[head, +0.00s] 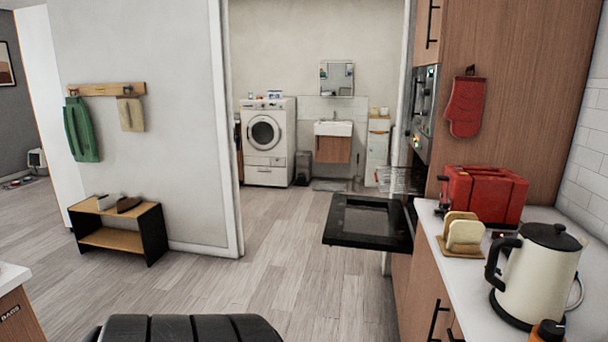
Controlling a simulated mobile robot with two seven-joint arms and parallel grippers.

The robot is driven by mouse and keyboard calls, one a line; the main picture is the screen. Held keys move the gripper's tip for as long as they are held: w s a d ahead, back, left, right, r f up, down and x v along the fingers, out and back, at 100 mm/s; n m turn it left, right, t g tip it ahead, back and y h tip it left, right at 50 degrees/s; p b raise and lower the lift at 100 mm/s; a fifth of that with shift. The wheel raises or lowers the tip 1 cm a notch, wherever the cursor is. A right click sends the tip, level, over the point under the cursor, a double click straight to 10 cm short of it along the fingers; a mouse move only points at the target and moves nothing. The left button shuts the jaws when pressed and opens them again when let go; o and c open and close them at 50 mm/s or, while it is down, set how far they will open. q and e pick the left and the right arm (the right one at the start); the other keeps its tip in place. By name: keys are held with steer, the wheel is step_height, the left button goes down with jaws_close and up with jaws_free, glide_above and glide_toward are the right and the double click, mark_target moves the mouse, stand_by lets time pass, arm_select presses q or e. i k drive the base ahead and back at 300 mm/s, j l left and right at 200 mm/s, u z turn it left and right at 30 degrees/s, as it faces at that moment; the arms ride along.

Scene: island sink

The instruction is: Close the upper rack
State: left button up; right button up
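A wire rack (401,180) sticks out of the built-in oven on the right, above the lowered door. Whether it is the upper one of several racks cannot be told from here. The black oven door (370,221) is folded down flat and juts out into the room. The oven front with its knobs (422,115) is seen at a steep angle, so its inside is hidden. Neither of my grippers is in view.
The white counter (470,285) at the right holds a red toaster (484,195), bread slices (464,233) and a kettle (541,275). The wooden floor (190,290) left of the oven door is clear. A shoe rack (118,228) stands against the left wall.

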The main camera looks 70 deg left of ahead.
mark_target(376, 173)
steer(key=u, duration=1.65)
steer(key=i+j+u, duration=0.1)
steer(key=i+j+z, duration=0.1)
steer(key=i+j, duration=0.3)
steer(key=i, duration=0.25)
steer(key=i+j+z, duration=0.1)
steer(key=i+j, duration=0.4)
steer(key=i, duration=0.15)
